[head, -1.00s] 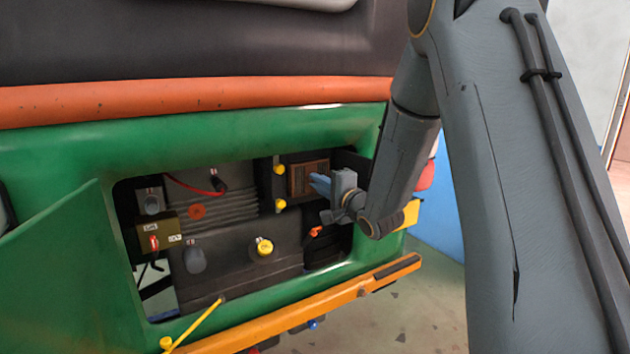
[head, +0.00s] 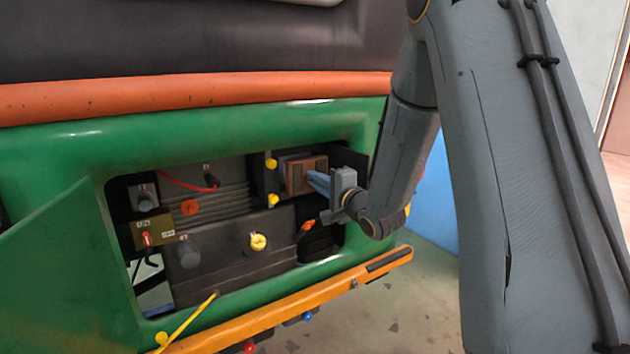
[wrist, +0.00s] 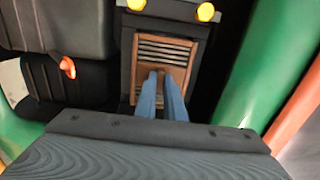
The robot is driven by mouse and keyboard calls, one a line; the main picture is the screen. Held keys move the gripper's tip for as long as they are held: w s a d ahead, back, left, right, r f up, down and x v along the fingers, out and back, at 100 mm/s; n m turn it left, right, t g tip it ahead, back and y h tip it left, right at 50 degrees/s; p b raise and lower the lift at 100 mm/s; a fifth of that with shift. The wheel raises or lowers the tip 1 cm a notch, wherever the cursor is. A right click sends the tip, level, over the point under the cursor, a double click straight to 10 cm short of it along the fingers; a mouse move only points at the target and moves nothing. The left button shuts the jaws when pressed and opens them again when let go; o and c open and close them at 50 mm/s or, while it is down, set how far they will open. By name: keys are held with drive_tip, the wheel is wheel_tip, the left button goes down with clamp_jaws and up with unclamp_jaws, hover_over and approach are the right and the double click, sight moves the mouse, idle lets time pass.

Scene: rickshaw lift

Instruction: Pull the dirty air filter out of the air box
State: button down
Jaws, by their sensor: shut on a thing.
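The dirty air filter (head: 306,175) is a brown framed block with dark slats, at the right of the open engine bay in the head view. It also shows in the wrist view (wrist: 181,52), with its pleated face toward the camera. My gripper (head: 314,180) is shut on the filter at its near face; its blue fingers (wrist: 163,84) meet the middle of that face in the wrist view. The dark air box (head: 281,172) stands behind the filter. The filter sticks out toward my gripper; how much of it is still inside is hidden.
Two yellow knobs (head: 271,164) sit left of the air box. The green bay rim (head: 365,150) runs close on the right, and an orange bumper bar (head: 290,310) crosses below. The open green flap (head: 60,280) is at left.

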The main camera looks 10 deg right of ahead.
drive_tip(key=shift+s, duration=0.1)
drive_tip(key=shift+p+v, duration=0.8)
drive_tip(key=shift+v, duration=1.6)
